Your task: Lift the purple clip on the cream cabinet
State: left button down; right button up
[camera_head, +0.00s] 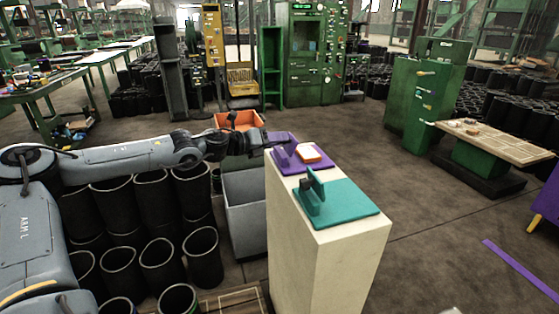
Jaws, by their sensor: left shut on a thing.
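The cream cabinet (338,262) stands right of centre. On the far part of its top is a purple base plate with an upright purple clip (284,157). A small orange block with a pale top (309,153) sits beside the clip. My left gripper (277,143) reaches in from the left at the clip's far side and is shut on the purple clip; its fingertips are small and partly hidden. My right gripper is out of view.
A teal plate (350,204) with an upright teal clip lies on the nearer part of the cabinet top. A grey bin (246,218) and an orange bin (237,120) stand left of the cabinet. Black rubber sleeves (203,256) crowd the floor below my left arm.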

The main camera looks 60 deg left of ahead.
pick_arm(q)
jog(key=shift+s+a+f+n+t+y+b, duration=0.1)
jog(key=shift+s+f+n+t+y+b, duration=0.25)
jog(key=shift+t+b, duration=1.15)
jog(key=shift+s+a+f+n+t+y+b, duration=0.1)
jog(key=shift+s+f+n+t+b, duration=0.55)
jog(key=shift+b, duration=1.4)
jog(key=shift+s+f+n+t+y+b, duration=0.25)
jog(key=shift+t+b, duration=1)
jog(key=shift+b, duration=0.55)
jog(key=c, duration=0.9)
grip_release()
jog(key=shift+o, duration=0.2)
jog(key=p+v, duration=0.2)
jog(key=v, duration=0.8)
jog(key=shift+s+f, duration=0.3)
jog(key=shift+f, duration=0.05)
